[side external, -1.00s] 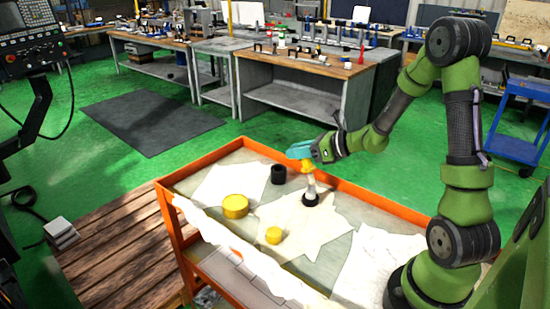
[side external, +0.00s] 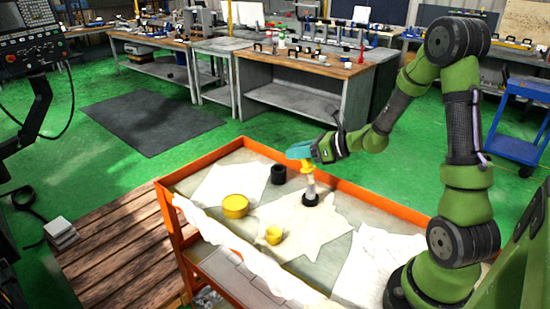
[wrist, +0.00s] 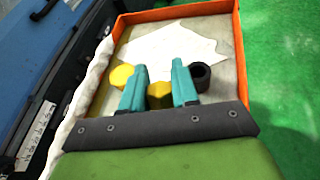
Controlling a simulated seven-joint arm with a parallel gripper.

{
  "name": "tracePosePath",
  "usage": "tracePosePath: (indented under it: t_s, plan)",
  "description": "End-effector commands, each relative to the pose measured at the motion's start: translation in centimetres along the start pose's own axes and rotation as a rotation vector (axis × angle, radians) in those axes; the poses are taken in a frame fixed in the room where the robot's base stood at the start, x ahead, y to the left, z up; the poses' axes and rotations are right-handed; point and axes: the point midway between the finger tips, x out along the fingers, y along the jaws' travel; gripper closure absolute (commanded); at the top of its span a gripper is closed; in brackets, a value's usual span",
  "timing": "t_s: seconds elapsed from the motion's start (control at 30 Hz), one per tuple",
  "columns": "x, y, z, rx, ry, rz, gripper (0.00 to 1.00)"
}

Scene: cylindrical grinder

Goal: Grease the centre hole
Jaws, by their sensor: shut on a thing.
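My gripper (side external: 303,153) has teal fingers and is above the orange-rimmed cart, pointing down. It is shut on the yellow top (side external: 307,167) of an upright tool. The tool has a pale grey shaft (side external: 310,182) and its lower end is at a black round holder (side external: 311,200); I cannot tell whether it is in it or just above it. In the wrist view the yellow top (wrist: 159,92) shows between the fingertips. A wide yellow tin (side external: 235,206) and a small yellow piece (side external: 274,235) are on the cart. I cannot make out a centre hole.
A black cup (side external: 278,174) stands behind the tool and shows right of the fingers in the wrist view. White cloths (side external: 228,185) lie on the cart (side external: 340,181), which has a raised orange rim. Workbenches stand behind on the green floor. A control panel (side external: 30,48) is at upper left.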

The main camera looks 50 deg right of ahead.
Motion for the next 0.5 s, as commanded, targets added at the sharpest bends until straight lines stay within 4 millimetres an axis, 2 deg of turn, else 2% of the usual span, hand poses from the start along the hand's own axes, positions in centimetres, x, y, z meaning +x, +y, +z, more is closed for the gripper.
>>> tracePosePath:
  t_s: [0.2, 0.5]
  plan:
    - [-0.17, -0.50, -0.04, 0.000, 0.000, -0.001, 1.00]
    - [0.12, 0.27, -0.07, 0.000, 0.000, 0.001, 1.00]
